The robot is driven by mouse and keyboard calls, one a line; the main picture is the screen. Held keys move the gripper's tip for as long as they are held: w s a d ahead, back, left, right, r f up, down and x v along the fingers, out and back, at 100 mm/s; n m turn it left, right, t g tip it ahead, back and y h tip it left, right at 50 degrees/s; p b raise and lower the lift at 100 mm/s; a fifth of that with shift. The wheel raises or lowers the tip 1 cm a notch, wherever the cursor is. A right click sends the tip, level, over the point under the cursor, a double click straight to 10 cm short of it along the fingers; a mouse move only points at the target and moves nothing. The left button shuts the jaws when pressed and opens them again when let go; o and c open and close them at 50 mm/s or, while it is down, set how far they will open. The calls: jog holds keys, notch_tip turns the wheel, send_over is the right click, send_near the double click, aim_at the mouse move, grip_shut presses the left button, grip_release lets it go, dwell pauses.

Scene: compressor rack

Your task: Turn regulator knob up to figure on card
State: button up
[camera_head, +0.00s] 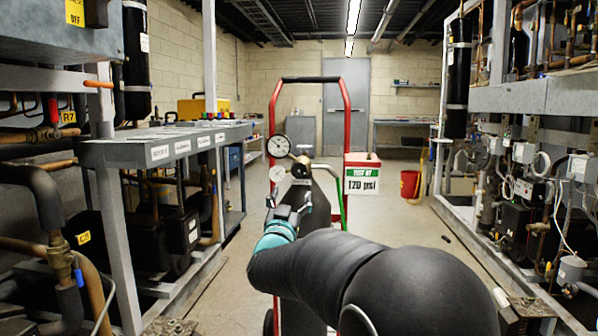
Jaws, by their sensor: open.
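A white card (362,180) reading "TEST AT 120 psi" hangs on the right side of a red cylinder cart (348,112). A large round gauge (278,146) and a smaller gauge (278,174) sit at the cart's middle, beside the brass regulator (301,167). Their needles are too small to read with certainty. A dark cylinder (322,190) stands below. My gripper (286,210) is open, just below the smaller gauge and in front of the cylinder. The regulator knob cannot be made out clearly, and contact with it cannot be told. My arm hides the cart's lower part.
Compressor racks line the left (120,150) and right (520,98) sides, with pipes reaching toward the aisle. A green hose (342,212) runs down the cart's right side. A red bucket (410,184) stands farther back. The aisle floor (405,235) right of the cart is mostly clear.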

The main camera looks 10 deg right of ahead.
aim_at(298, 172)
jog(key=p+x, duration=0.1)
jog(key=x, duration=1.1)
jog(key=c, duration=1.2)
jog(key=shift+m+g+h+b, duration=0.45)
jog(key=shift+m+h, duration=0.45)
jog(key=shift+m, duration=1.2)
jog(key=o, duration=1.2)
jog(key=v, duration=1.2)
